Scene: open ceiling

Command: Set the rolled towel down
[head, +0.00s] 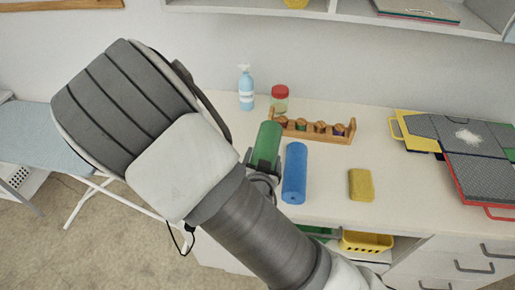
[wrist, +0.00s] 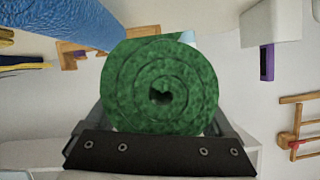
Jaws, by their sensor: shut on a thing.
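A green rolled towel (head: 267,143) is held in my gripper (head: 262,175) over the white worktop (head: 330,203). In the wrist view the towel's spiral end (wrist: 160,85) faces the camera between the two fingers. My gripper (wrist: 160,125) is shut on it. I cannot tell whether the towel touches the worktop. A blue roll (head: 295,173) lies on the worktop just to the right of the green one, and its textured side also shows at the upper left of the wrist view (wrist: 60,20).
A wooden rack (head: 325,137) with several small items stands behind the rolls, near a red-lidded jar (head: 280,99) and a blue bottle (head: 246,90). A yellow sponge (head: 361,185) lies right of the blue roll. Flat cases (head: 480,175) cover the right. Worktop around the sponge is clear.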

